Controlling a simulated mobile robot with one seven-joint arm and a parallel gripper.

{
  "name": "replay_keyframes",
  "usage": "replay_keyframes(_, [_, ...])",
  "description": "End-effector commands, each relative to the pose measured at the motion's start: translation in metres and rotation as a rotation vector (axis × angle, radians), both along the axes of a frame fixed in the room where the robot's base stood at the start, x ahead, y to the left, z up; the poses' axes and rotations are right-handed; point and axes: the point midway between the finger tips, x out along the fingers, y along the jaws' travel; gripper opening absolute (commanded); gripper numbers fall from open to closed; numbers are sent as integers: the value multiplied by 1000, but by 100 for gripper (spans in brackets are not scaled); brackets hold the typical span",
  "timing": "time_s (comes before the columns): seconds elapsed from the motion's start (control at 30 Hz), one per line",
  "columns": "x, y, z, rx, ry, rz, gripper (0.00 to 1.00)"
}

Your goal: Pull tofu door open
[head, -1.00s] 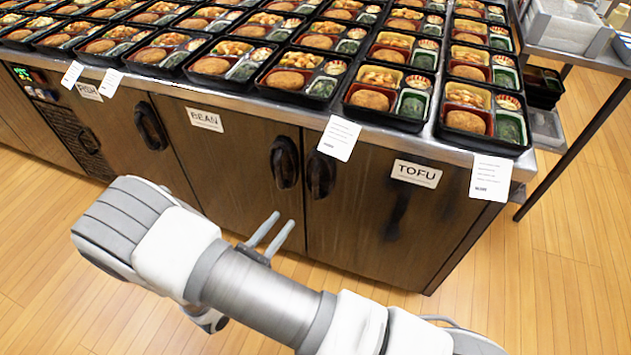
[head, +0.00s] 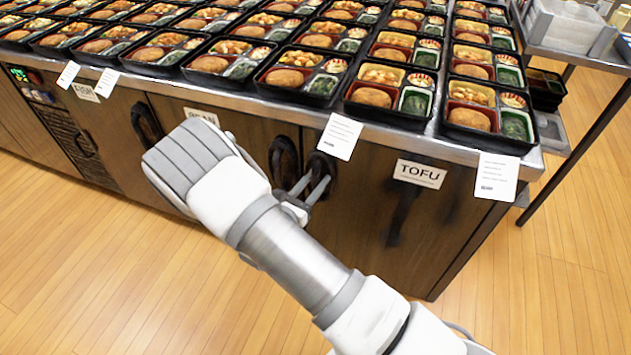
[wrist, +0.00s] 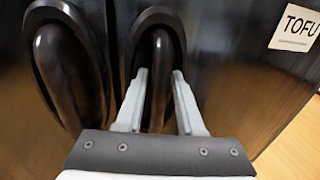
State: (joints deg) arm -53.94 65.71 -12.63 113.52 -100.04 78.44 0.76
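The tofu door (head: 365,230) is a dark cabinet door, closed, with a white TOFU label (head: 420,174). The label also shows in the wrist view (wrist: 295,27). The door's dark oval handle (head: 321,166) is at its upper left. In the wrist view the handle (wrist: 156,48) stands upright between the two fingers of my gripper (wrist: 160,76). My gripper is open, one finger on each side of the handle. In the head view my gripper (head: 316,186) is at the handle's lower part. I cannot tell whether the fingers touch it.
The bean door's handle (head: 284,160) is close on the left; it also shows in the wrist view (wrist: 65,65). Bento trays (head: 390,98) cover the counter above. Paper tags (head: 340,136) hang over its edge. A metal cart (head: 580,45) stands at the right. The wooden floor (head: 560,280) in front is clear.

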Motion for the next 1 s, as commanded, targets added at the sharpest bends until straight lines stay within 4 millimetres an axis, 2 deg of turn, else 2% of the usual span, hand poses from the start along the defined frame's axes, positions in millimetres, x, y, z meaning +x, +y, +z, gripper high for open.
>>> replay_keyframes(0.2, [0, 0, 0, 0, 0, 0, 35])
replay_keyframes(0.4, [0, 0, 0, 0, 0, 0, 0])
replay_keyframes(1.0, [0, 0, 0, -1, 1, 1, 0])
